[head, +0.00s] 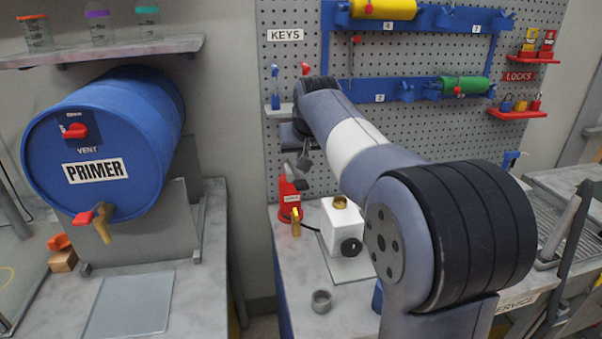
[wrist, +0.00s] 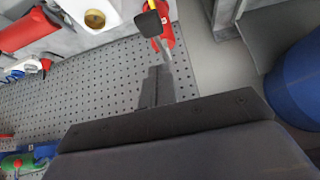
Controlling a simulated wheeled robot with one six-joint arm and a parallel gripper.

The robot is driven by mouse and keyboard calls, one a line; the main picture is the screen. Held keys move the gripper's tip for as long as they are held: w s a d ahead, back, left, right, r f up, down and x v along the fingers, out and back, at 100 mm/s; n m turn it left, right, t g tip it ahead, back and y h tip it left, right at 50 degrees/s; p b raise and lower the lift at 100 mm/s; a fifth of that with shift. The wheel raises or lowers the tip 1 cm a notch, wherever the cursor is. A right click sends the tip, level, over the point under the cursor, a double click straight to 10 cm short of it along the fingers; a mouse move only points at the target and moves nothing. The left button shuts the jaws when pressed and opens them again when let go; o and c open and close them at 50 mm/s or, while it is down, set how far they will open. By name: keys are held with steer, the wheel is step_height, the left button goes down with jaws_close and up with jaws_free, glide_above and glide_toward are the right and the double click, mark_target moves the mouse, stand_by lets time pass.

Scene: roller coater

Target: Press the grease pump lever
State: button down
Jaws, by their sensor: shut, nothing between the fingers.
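The grease pump is most likely the small red unit (head: 288,203) with a white label, at the back left of the middle bench. Its red body (wrist: 166,30) also shows at the top of the wrist view. A grey lever with a black knob (wrist: 148,23) stands out from it there. My gripper (wrist: 157,72) is shut and empty, with its dark fingers pointing toward the lever. The fingertips look close to the lever's shaft; I cannot tell whether they touch. In the head view my gripper (head: 304,158) is small and just above the red unit.
A white box with a brass top (head: 342,218) stands right of the pump. The pegboard (head: 290,75) is behind the arm. A blue primer drum (head: 95,145) is at left. My arm hides part of the bench's right side.

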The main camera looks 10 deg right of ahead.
mark_target(299, 181)
steer(key=f, duration=0.2)
steer(key=w+f, duration=0.1)
steer(key=f, duration=0.2)
steer(key=shift+w+p, duration=0.1)
steer(key=shift+p, duration=0.2)
steer(key=shift+f, duration=0.65)
